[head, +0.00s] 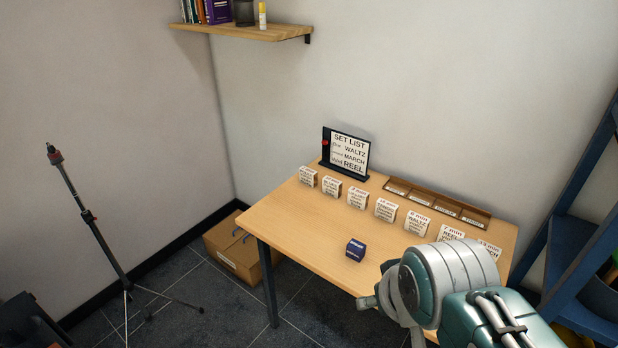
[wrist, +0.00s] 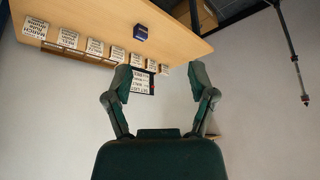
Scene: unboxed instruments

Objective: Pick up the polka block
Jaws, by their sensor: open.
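A row of several white lettered blocks crosses the wooden table (head: 300,223). Legible words include WALTZ on one block (head: 417,223) and REEL on another (head: 450,234). I cannot read POLKA on any block for certain. In the head view my arm covers the table's front right corner and partly hides the rightmost block (head: 488,250).
A set list sign (head: 350,153) reading WALTZ, MARCH, REEL stands at the back left of the table. A wooden tray (head: 437,205) with labelled compartments lies along the back. A cardboard box (head: 232,255), a tripod stand (head: 98,232) and blue shelving (head: 572,240) surround the table.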

